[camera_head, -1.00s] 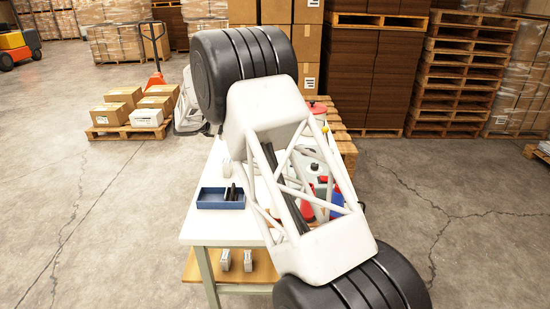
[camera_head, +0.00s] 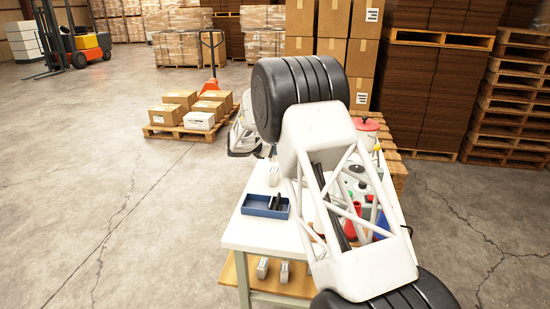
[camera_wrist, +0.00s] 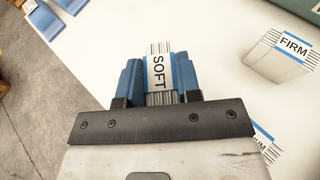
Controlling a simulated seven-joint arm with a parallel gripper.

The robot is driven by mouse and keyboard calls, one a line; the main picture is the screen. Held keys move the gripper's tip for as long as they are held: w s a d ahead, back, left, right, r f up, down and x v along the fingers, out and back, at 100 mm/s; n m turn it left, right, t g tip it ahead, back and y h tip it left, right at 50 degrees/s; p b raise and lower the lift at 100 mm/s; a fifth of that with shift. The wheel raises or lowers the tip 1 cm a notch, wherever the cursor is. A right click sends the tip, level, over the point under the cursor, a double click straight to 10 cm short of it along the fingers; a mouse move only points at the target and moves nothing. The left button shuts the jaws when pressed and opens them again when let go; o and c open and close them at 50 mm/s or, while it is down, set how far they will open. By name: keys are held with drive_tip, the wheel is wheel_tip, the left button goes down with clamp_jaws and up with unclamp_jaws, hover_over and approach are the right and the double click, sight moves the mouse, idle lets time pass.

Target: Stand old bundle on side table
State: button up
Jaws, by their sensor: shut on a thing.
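In the wrist view my gripper (camera_wrist: 157,75) has its blue fingers closed on both sides of a striped bundle with a white, blue-edged label reading SOFT (camera_wrist: 159,72). A white surface lies beyond the bundle; I cannot tell whether the bundle touches it. Another bundle labelled FIRM (camera_wrist: 281,57) stands apart at the right. Part of a label ending in UM (camera_wrist: 263,137) shows at the lower right, mostly hidden by my gripper. In the head view my arm hides much of the white-topped table (camera_head: 262,234), and the held bundle cannot be made out.
A blue tray (camera_head: 264,206) with dark items sits on the white table. Red, blue and green items stand behind my arm. Small pale bundles (camera_head: 284,272) stand on the wooden lower shelf (camera_head: 236,272). Boxes on a pallet (camera_head: 182,133) lie beyond. Floor at left is clear.

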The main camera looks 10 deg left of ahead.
drive_tip(key=shift+f, duration=1.85)
drive_tip(key=shift+f, duration=0.2)
drive_tip(key=o, duration=0.9)
drive_tip(key=shift+r, duration=0.2)
drive_tip(key=v, duration=1.2)
drive_tip(key=shift+d+r, duration=0.1)
